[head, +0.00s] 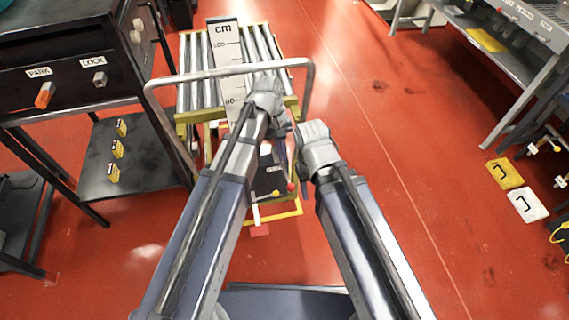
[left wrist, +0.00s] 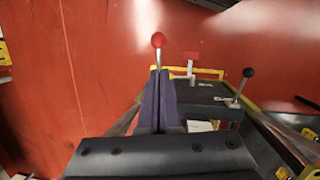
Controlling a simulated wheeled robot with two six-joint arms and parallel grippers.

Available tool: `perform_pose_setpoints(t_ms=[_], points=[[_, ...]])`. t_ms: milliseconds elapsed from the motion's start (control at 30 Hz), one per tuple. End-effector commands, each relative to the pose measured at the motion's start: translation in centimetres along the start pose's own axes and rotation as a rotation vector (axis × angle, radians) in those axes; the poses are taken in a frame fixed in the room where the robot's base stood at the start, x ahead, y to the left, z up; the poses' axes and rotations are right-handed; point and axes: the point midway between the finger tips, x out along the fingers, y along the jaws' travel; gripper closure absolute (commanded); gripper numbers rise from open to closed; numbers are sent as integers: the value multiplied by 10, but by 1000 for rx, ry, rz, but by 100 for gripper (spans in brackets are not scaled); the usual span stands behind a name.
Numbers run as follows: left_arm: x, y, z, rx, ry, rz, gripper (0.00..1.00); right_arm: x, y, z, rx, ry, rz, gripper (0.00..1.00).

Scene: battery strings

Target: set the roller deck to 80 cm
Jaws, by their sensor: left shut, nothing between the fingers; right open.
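The roller deck (head: 187,70) stands ahead with a grey tubular handle (head: 225,70) across it. Its upright cm scale (head: 222,50) shows 100 near the top and 80 lower down, partly covered by my left arm. The set height cannot be read for certain. My left gripper (head: 281,152) is shut and empty above the panel. In the left wrist view a red-ball lever (left wrist: 158,41) shows just beyond its fingertips, contact unclear. My right gripper (head: 314,142) is open beside it, fingers mostly hidden.
A black-ball lever (left wrist: 247,74) and a red pedal (left wrist: 191,56) show in the left wrist view. A dark cabinet (head: 80,60) with PARK and LOCK knobs stands left. A workbench (head: 490,45) stands far right. Red floor on the right is mostly clear.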

Motion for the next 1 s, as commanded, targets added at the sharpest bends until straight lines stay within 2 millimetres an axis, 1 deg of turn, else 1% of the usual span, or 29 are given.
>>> perform_pose_setpoints(t_ms=[267,600,700,833,1000], points=[[28,0,-1,1,0,0,100,28,-3,-2,0,0,0,50],[78,-1,-1,1,0,0,100,76,-7,-4,0,0,0,50],[89,-1,-1,1,0,0,100,87,-8,-5,0,0,0,50],[97,0,0,1,0,0,100,94,-9,-6,0,0,0,50],[98,0,0,1,0,0,100,95,-9,-6,0,0,0,50]])
